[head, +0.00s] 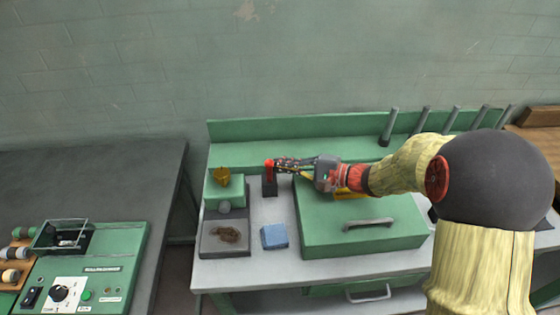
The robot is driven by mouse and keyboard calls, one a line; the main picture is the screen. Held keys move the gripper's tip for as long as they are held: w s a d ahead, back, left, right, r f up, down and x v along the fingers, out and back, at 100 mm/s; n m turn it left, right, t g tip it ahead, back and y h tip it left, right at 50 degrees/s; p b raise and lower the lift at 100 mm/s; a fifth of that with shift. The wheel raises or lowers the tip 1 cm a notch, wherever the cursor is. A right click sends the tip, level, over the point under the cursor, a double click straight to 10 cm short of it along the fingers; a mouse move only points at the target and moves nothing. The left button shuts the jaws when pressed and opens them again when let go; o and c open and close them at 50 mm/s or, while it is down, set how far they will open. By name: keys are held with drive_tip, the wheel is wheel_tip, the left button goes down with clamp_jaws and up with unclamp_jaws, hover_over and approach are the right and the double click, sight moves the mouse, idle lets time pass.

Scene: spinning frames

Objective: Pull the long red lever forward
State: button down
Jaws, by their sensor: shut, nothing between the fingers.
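The red lever (269,167) stands upright from a small dark base (270,188) on the grey tabletop, left of the green machine box. My gripper (277,166) reaches in from the right, with its fingertips right beside the top of the lever. The fingers look shut, with nothing between them. Whether they touch the lever cannot be told from this view.
A green box with a handle (368,224) sits below my arm. Several dark spindles line the back right. A control panel (75,275) is at left.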

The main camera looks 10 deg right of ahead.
drive_tip(key=shift+s+f, duration=0.25)
drive_tip(key=shift+s, duration=0.45)
drive_tip(key=w+r, duration=0.2)
drive_tip(key=w, duration=0.1)
drive_tip(key=s+d+f, duration=0.1)
drive_tip(key=d, duration=0.2)
drive_tip(key=s+d+p, duration=0.1)
drive_tip(key=s+d, duration=0.1)
drive_tip(key=d, duration=0.1)
drive_tip(key=s+d+f+p, duration=0.1)
drive_tip(key=d, duration=0.2)
drive_tip(key=shift+s+d+f, duration=0.15)
drive_tip(key=shift+s+f, duration=0.05)
drive_tip(key=shift+f, duration=0.1)
